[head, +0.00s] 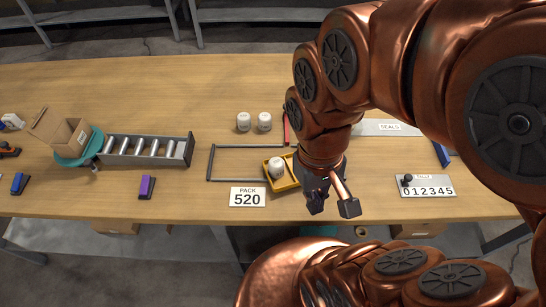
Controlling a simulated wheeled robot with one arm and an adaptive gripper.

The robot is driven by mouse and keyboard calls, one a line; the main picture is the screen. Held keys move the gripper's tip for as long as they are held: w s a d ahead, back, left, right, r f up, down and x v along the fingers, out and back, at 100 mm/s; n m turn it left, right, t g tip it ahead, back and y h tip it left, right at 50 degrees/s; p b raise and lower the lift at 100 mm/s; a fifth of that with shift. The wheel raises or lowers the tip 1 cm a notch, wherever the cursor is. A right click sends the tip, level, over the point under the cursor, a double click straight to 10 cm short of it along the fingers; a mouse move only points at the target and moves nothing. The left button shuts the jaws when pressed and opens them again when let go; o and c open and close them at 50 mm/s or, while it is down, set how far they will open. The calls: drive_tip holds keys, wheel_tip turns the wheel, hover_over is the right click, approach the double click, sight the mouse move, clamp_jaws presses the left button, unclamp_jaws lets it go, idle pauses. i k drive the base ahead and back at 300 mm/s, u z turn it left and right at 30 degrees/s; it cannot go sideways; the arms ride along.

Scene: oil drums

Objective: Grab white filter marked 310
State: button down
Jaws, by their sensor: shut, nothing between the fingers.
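Two white filters stand side by side near the middle of the table, a left one (243,121) and a right one (264,121). A third white filter (277,170) sits in a small yellow tray (291,184). Any marking on the filters is too small to read, so I cannot tell which is 310. My gripper (332,206) is at the table's front part, to the right of the yellow tray. It is shut and empty, apart from all three filters.
A roller rack (147,150), an open box (68,133) and a purple block (147,187) are left. A "012345" tally plate (426,187) is right. The table's back left is clear.

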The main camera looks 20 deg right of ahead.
sight(275, 165)
drive_tip(key=z, duration=1.15)
drive_tip(key=k, duration=1.15)
drive_tip(key=u, duration=1.3)
drive_tip(key=i, duration=0.5)
drive_tip(key=z, duration=0.15)
